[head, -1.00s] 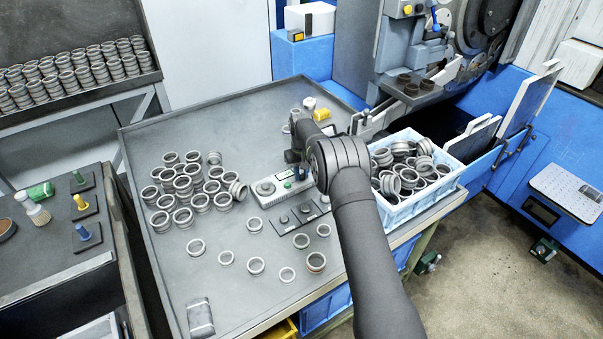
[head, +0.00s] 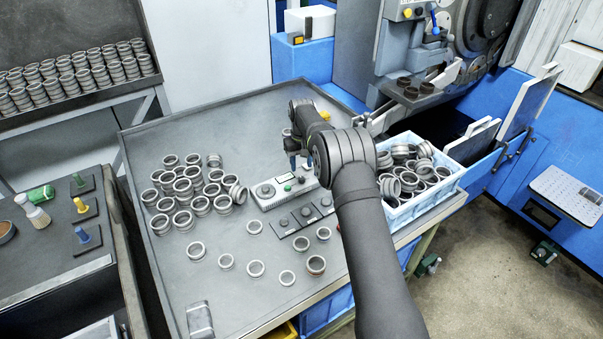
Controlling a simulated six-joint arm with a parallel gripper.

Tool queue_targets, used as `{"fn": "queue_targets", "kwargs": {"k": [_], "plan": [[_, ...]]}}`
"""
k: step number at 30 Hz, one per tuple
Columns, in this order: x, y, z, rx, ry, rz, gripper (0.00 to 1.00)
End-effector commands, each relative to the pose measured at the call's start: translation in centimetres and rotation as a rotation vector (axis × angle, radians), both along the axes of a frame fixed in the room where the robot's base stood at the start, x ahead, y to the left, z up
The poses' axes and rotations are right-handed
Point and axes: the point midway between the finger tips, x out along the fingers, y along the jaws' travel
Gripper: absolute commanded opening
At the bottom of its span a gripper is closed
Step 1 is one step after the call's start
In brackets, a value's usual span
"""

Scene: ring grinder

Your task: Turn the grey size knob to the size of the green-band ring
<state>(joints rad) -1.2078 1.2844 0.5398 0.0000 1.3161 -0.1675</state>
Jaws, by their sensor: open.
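A light grey control box (head: 260,202) sits near the middle of the grey table. A round grey knob (head: 265,190) is on its left part, and a small green button (head: 288,187) is to the right of it. The knob's pointer and markings are too small to read. My gripper (head: 298,163) is open and points down just above and behind the right part of the box, apart from the knob. My wrist and forearm hide part of the table behind and to the right. Several metal rings (head: 183,186) lie left of the box; I cannot make out a green band on any.
A dark strip with three round pieces (head: 305,212) lies in front of the box. Loose rings (head: 256,268) lie toward the front. A blue crate (head: 452,178) full of rings stands right of my arm. Bare table (head: 150,262) shows at front left.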

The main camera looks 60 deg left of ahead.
Motion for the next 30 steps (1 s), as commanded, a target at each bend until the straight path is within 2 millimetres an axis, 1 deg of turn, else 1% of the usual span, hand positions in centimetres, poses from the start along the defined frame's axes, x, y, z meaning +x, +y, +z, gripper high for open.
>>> {"fn": "queue_targets", "kwargs": {"k": [1, 6, 9, 13, 15, 19, 30], "plan": [[0.0, 0.1, 1.5, 0.003, -0.001, 0.000, 0.43], [0.0, 0.0, 5.6, 0.002, 0.000, 0.000, 0.43], [0.0, 0.0, 7.7, 0.003, -0.001, 0.000, 0.43], [0.0, 0.0, 9.7, 0.001, 0.000, 0.000, 0.43], [0.0, 0.0, 10.4, 0.001, 0.000, 0.000, 0.43], [0.0, 0.0, 11.1, 0.000, 0.000, 0.000, 0.43], [0.0, 0.0, 11.0, -0.001, 0.000, 0.000, 0.43]]}}
